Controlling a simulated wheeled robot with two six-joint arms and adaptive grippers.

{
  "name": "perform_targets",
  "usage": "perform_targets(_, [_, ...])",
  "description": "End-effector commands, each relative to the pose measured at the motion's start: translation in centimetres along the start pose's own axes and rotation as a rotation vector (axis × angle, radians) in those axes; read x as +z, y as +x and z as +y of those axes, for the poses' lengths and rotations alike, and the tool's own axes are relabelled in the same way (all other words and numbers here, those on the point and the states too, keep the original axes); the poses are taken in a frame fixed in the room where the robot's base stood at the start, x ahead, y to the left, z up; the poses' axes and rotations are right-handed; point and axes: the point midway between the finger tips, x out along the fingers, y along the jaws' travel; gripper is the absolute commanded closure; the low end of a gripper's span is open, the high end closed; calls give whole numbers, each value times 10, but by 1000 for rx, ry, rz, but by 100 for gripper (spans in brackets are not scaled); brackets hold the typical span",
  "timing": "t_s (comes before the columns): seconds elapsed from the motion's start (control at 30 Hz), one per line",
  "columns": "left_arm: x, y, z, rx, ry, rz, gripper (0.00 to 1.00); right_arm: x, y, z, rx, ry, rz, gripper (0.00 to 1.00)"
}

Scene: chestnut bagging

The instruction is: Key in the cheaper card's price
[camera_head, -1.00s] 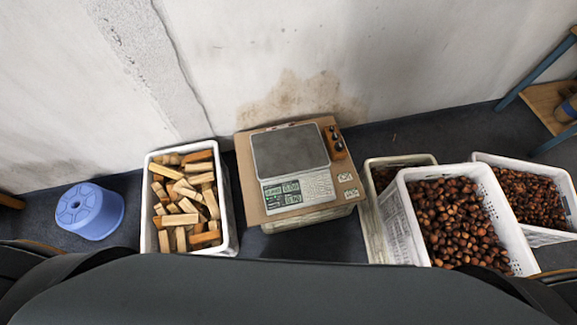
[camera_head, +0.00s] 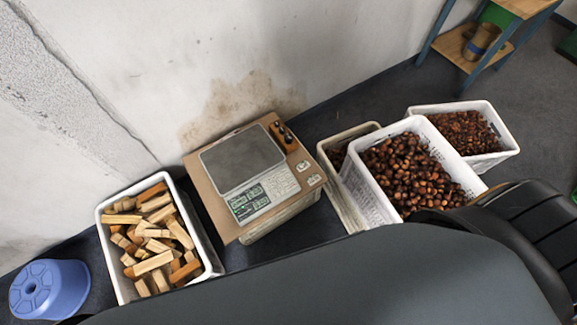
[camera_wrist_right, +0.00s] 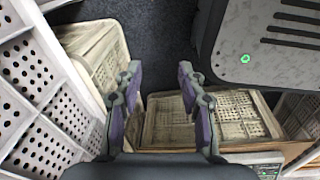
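The scale (camera_head: 247,175) has a grey top plate, a pale keypad panel and green displays, and sits on a brown board over a pale crate. Two small price cards lie on the board at the right of the keypad, an upper card (camera_head: 303,166) and a lower card (camera_head: 314,180). Their figures are too small to read. My right gripper (camera_wrist_right: 160,85) is open and empty in the right wrist view, pointing down over dark floor and pale crates. Neither gripper shows in the head view, and my left gripper is out of sight.
A white crate of wood blocks (camera_head: 107,238) stands left of the scale, with a blue stool (camera_head: 48,288) beyond it. White chestnut crates (camera_head: 365,205) (camera_head: 497,155) stand to the right. A blue-legged shelf (camera_head: 447,35) is at the upper right. The wall is close behind.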

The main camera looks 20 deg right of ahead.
Motion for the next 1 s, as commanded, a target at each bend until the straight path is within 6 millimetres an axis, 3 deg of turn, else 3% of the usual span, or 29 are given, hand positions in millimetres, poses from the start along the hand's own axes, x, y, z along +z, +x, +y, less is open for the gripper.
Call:
perform_targets(0.77, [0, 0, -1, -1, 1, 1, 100, 0, 0, -3, -4, 2, -1, 60])
perform_targets(1.0, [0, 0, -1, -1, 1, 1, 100, 0, 0, -3, -4, 2, -1, 91])
